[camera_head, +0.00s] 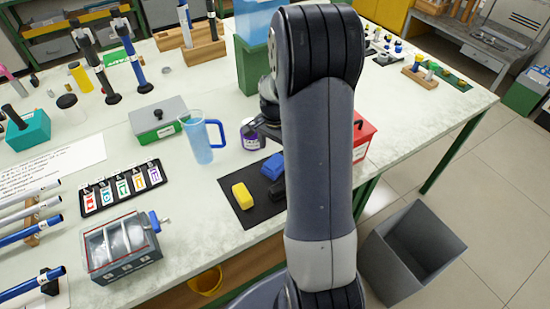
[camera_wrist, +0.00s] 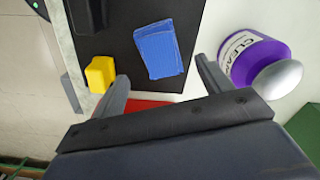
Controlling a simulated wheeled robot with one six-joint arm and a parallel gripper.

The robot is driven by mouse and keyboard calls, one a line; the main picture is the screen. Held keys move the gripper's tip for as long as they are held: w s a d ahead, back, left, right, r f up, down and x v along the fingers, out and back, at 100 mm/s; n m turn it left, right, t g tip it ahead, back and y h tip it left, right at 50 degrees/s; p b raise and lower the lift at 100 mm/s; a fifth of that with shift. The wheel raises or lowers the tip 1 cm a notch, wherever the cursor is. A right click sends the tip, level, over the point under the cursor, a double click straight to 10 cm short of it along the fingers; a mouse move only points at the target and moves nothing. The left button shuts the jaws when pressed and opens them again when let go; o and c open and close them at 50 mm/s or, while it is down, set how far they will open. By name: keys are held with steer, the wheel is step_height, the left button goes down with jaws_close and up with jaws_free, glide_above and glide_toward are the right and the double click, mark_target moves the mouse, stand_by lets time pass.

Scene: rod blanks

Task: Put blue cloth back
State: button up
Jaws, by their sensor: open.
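The blue cloth (camera_head: 272,166) lies on a black mat (camera_head: 262,210) near the front of the table, partly hidden by my arm. In the wrist view, the cloth (camera_wrist: 158,50) is a flat folded rectangle, a little tilted, on the black mat (camera_wrist: 115,45). My gripper (camera_wrist: 162,75) is open and empty, with its two fingers apart on either side of the cloth's near edge in that picture. I cannot tell its height above the cloth. In the head view, my gripper is mostly hidden behind my arm.
A yellow block (camera_head: 242,196) and a dark object (camera_head: 278,189) lie on the mat. A purple labelled bottle (camera_wrist: 255,55) stands close to the right finger. A blue-handled pitcher (camera_head: 201,138), a red box (camera_head: 363,138) and a grey lidded box (camera_head: 158,120) stand nearby.

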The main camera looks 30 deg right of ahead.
mark_target(275, 162)
step_height(275, 162, up, 6)
